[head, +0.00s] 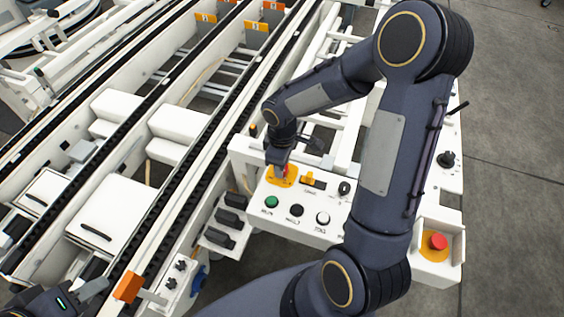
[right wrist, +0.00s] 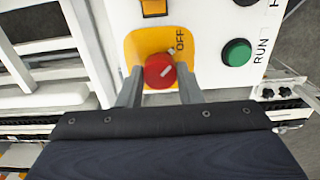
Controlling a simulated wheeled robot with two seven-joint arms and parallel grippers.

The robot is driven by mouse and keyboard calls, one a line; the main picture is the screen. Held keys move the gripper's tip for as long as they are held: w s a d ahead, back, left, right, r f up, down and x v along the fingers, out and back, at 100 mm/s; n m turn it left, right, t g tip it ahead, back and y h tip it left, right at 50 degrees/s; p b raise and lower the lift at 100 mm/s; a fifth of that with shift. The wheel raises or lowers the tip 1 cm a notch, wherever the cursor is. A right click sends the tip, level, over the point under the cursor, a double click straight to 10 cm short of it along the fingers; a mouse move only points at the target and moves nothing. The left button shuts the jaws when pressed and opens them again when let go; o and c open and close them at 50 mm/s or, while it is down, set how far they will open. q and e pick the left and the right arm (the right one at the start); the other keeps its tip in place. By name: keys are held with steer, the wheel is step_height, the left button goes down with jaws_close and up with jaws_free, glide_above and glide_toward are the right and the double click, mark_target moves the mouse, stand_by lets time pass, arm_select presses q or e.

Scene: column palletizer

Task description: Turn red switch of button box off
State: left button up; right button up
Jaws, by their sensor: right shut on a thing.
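The white button box (head: 330,222) stands at the centre right in the head view. Its red switch (right wrist: 159,71) is a round knob with a white line on a yellow plate (right wrist: 134,48) marked OFF. The line on the knob lies slanted. My right gripper (head: 284,170) reaches down to the switch, and its two fingers (right wrist: 159,85) hold the knob from both sides. In the head view the gripper largely hides the knob. My left gripper (head: 92,290) is at the bottom left, away from the box; its jaw opening is unclear.
A green RUN button (head: 271,202), a black button (head: 296,210) and a white button (head: 323,218) line the panel's front. A red emergency stop (head: 437,241) sits at the right. Conveyor rails (head: 190,120) fill the left. Grey floor (head: 515,200) is clear at right.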

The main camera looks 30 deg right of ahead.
stand_by(0.5)
steer(key=o, duration=1)
step_height(320, 180, up, 8)
steer(key=shift+f+p, duration=0.25)
steer(key=shift+p, duration=0.1)
steer(key=shift+r, duration=0.2)
steer(key=shift+s+r, duration=0.1)
steer(key=shift+r, duration=0.05)
steer(key=s+a+r+m+t+y, duration=0.1)
steer(key=s+r+m+t, duration=0.1)
steer(key=s, duration=0.3)
steer(key=s+a+r+m+t+y, duration=0.1)
steer(key=s+r+m, duration=0.3)
steer(key=s, duration=0.2)
steer(key=s+a+r+m+t+y+p, duration=0.1)
steer(key=s+r+m+t, duration=0.1)
steer(key=s+r+m, duration=0.1)
steer(key=shift+s+a+r+m+t+y, duration=0.2)
steer(key=shift+s+r, duration=0.1)
steer(key=shift+s, duration=0.4)
steer(key=shift+s+a+r+m+t+y, duration=0.1)
steer(key=shift+s+a+r+m+y, duration=0.15)
steer(key=shift+s, duration=0.45)
